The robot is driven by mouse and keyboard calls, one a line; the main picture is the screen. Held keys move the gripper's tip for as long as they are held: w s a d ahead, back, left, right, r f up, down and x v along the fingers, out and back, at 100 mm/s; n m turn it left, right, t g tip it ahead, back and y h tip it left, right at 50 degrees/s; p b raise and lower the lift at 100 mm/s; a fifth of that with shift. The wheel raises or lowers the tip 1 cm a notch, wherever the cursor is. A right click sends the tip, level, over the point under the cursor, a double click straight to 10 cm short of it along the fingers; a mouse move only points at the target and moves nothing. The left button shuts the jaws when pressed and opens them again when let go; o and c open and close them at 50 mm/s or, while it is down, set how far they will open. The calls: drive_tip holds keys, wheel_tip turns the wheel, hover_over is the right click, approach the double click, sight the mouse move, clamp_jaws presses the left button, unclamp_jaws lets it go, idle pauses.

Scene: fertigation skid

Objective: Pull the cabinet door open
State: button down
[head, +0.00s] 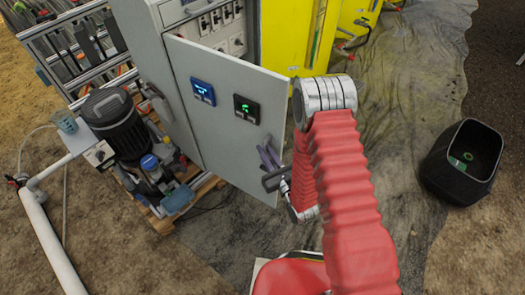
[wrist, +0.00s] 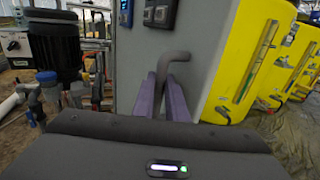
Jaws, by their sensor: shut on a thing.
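The grey cabinet door (head: 218,130) stands partly open in the head view. Breakers and switches show inside the cabinet (head: 150,22) above and behind its top edge. The door front carries a blue-lit display and a green-lit display. My gripper (head: 268,156) is at the door's lower right part. In the wrist view its purple fingers (wrist: 166,84) are shut on the grey bent door handle (wrist: 174,56). The handle's lower part is hidden between the fingers.
A dark pump (head: 115,125) on a wooden pallet stands left of the door, with white pipe (head: 48,235) beside it. Yellow cabinets (head: 290,30) stand behind on the right. A black bin (head: 462,160) sits at the far right. Dark sheeting covers open ground between.

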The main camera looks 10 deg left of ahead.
drive_tip(key=shift+d, duration=0.1)
drive_tip(key=c, duration=1.8)
unclamp_jaws()
drive_tip(key=shift+s, duration=0.15)
drive_tip(key=shift+o, duration=0.2)
drive_tip(key=v, duration=0.7)
drive_tip(key=shift+s, duration=0.2)
drive_tip(key=shift+c, duration=0.2)
